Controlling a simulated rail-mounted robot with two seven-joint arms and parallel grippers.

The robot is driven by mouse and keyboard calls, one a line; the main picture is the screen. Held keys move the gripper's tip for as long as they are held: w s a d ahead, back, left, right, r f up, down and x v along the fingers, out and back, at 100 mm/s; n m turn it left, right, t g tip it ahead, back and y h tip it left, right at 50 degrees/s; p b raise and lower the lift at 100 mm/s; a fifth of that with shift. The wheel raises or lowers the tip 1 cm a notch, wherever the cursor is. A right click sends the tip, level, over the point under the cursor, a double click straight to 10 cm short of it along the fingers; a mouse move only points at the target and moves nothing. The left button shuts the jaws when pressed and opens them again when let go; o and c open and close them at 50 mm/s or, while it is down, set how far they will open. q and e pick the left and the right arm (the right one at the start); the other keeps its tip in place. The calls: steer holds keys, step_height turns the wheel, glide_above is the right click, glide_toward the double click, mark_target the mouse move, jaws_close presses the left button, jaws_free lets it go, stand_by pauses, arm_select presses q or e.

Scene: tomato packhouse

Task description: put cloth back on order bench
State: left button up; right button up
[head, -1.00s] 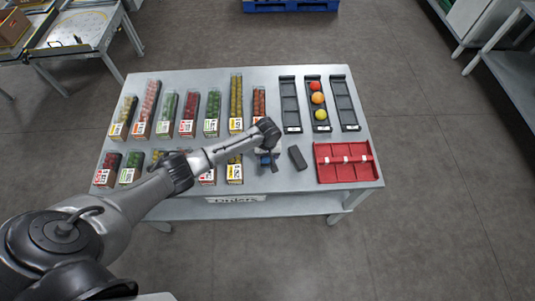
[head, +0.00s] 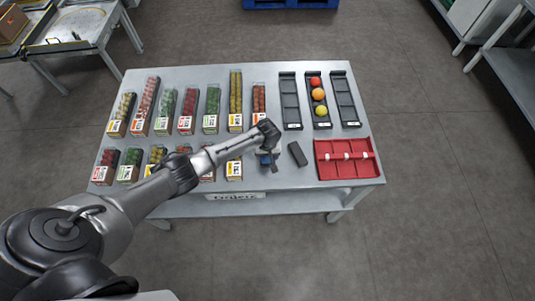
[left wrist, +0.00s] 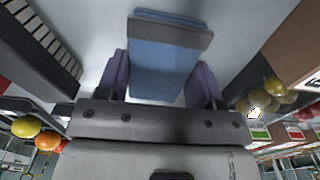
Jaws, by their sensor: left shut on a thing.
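The blue cloth (left wrist: 165,70) is between the two fingers of my left gripper (left wrist: 160,82) in the left wrist view. The gripper is shut on it, and a grey band crosses the cloth's far part. In the head view my left gripper (head: 267,158) points down at the front middle of the order bench (head: 265,187), with a bit of blue cloth (head: 265,160) showing below the wrist. I cannot tell whether the cloth touches the bench top. My right gripper is not in view.
A dark block (head: 297,154) lies just right of the gripper. A red divided tray (head: 347,172) is at the bench's front right. Black trays (head: 290,102) stand behind, one holding coloured tomatoes (head: 318,95). Filled punnets (head: 212,110) stand in rows on the left.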

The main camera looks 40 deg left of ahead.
arm_select(q)
steer(key=shift+f, duration=0.4)
steer(key=o, duration=0.9)
steer(key=shift+o, duration=0.2)
steer(key=shift+c, duration=0.5)
steer(key=shift+c, duration=1.1)
steer(key=shift+r, duration=0.1)
